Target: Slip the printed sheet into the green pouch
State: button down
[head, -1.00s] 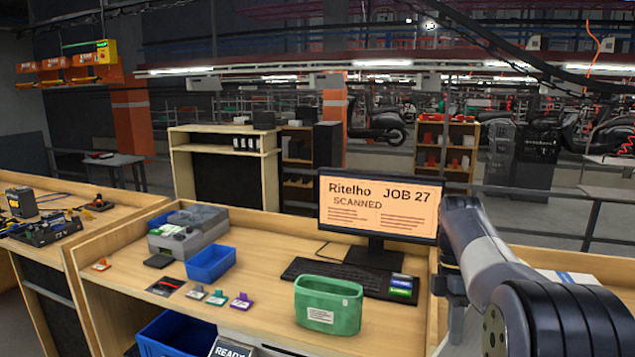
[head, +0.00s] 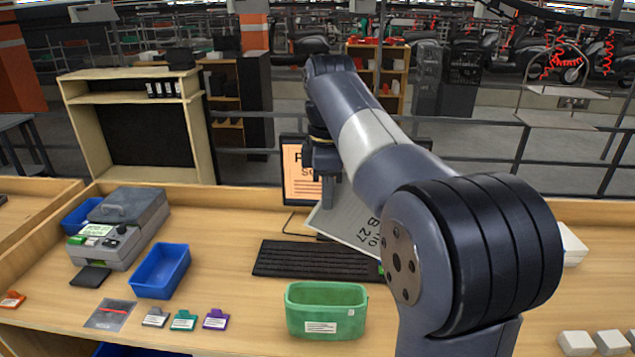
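The green pouch (head: 326,312) stands upright on the desk at the front middle of the head view, its top open and a white label on its front. The printed sheet (head: 345,232) hangs tilted from my gripper (head: 328,198), above the desk behind the pouch and apart from it. Dark print shows on the sheet near its right side. My gripper's fingers are shut on the sheet's upper left part. My own arm hides the sheet's right end.
A black keyboard (head: 300,260) lies behind the pouch. The monitor (head: 298,175) stands behind my gripper, partly covered. A blue bin (head: 160,271), a grey printer (head: 118,232) and several small coloured tags (head: 183,320) are to the left. White boxes (head: 612,341) lie at the right.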

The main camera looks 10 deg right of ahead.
notch_tip(320, 180, down, 13)
jog(key=b, duration=0.6)
jog(key=shift+s, duration=0.15)
dwell(0.5)
jog(key=shift+r, duration=0.1)
jog(key=c, duration=1.6)
grip_release()
jog(key=shift+r, duration=0.15)
